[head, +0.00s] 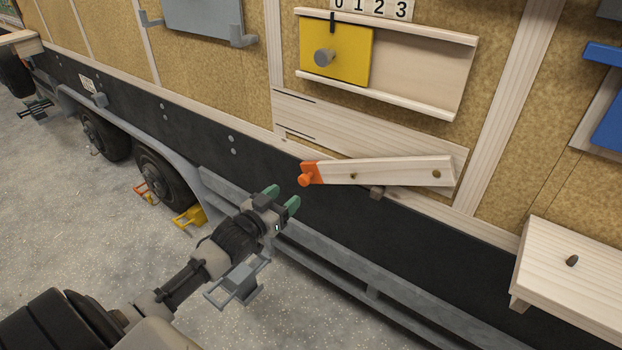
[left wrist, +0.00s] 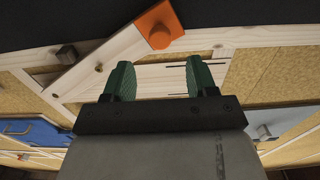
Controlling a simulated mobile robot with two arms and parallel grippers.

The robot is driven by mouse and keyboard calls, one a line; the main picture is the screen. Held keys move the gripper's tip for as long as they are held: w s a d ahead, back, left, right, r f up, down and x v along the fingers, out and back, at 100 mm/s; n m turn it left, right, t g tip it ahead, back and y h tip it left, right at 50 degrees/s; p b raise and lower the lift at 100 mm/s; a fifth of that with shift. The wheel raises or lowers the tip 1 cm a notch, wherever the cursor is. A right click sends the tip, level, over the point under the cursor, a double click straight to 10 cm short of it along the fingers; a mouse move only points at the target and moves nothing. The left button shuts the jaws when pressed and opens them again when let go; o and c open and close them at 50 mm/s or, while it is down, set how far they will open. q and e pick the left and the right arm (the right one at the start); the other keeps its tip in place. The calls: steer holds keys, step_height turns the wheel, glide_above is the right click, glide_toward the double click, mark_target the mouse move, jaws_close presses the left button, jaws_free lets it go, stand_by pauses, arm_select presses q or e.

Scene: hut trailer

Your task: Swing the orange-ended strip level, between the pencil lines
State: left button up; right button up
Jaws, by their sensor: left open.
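The pale wooden strip (head: 390,171) has an orange end (head: 313,172) with a round orange knob (head: 305,180). A dark pin shows near its right end. The strip slants against its backing board (head: 365,133), its orange end hanging below the two dark pencil lines (head: 298,137) at the board's left. My left gripper (head: 282,197) is open and empty, its green fingertips just left of and below the knob, apart from it. In the left wrist view the orange end (left wrist: 158,22) and knob (left wrist: 160,38) show above and between the fingers (left wrist: 160,78). My right gripper is not in view.
A small brown block (head: 376,193) sits under the strip. Above is a yellow sliding panel (head: 345,55) in wooden rails. A wooden shelf (head: 575,280) with a dark peg juts out at the lower right. A grey metal rail (head: 340,280) runs along the trailer below.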

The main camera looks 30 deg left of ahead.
mark_target(302, 182)
arm_select(q)
steer(key=w, duration=0.9)
steer(key=shift+d, duration=0.35)
steer(key=shift+s, duration=0.1)
steer(key=shift+c, duration=0.2)
jaws_close()
